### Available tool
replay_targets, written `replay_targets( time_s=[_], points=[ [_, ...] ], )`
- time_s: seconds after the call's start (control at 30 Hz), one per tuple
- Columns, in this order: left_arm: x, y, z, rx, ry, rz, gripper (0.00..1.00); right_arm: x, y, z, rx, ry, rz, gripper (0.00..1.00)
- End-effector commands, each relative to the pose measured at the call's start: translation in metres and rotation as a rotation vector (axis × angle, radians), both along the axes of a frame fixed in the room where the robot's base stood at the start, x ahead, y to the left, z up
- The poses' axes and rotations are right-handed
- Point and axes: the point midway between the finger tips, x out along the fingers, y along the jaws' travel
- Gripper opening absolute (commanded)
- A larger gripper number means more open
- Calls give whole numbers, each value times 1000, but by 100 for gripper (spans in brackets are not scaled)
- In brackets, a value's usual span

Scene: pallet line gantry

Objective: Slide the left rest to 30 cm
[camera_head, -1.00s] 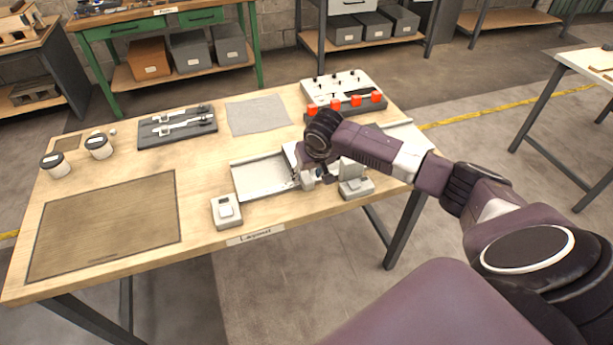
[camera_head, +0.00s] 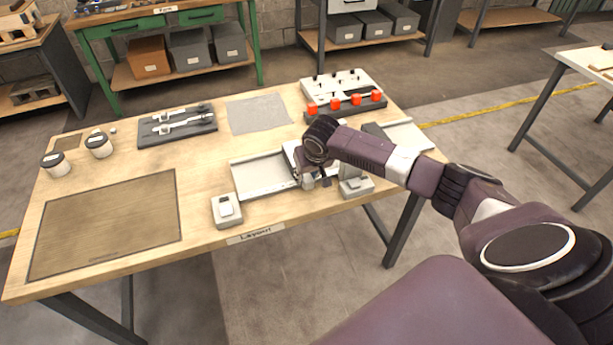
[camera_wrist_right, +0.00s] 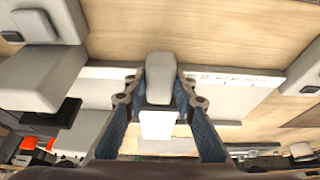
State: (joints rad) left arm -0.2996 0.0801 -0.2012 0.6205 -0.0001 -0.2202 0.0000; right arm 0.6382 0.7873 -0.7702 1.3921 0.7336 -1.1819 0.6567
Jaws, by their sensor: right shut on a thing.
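The slide track (camera_head: 262,177) is a pale metal channel lying along the front of the bench, partly hidden by my right arm. My right gripper (camera_head: 308,183) is low over its middle. In the right wrist view its two fingers (camera_wrist_right: 160,105) are shut on the grey block of the left rest (camera_wrist_right: 160,75), one finger on each side. Another grey block (camera_head: 355,186) stands just right of the gripper. My left gripper is out of view.
A small grey box with a light top (camera_head: 227,211) sits at the bench's front edge. A white panel with red knobs (camera_head: 342,92) stands behind the track. A grey cloth (camera_head: 258,114), a dark tool tray (camera_head: 178,127) and a brown mat (camera_head: 105,225) lie to the left.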

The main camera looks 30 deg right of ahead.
Motion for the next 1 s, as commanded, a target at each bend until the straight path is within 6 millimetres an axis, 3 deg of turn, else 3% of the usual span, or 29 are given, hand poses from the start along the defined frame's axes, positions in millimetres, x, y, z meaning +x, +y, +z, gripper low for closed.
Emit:
replay_targets(
  time_s=[0.23,0.37,0.8,1.0],
  points=[
    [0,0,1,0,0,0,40,0,1,0,0,0,0,0],
    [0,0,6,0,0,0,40,3,12,2,4,0,2,0],
    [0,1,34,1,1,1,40,25,109,2,9,1,3,0],
    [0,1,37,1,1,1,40,33,140,1,6,2,1,0]
  ],
)
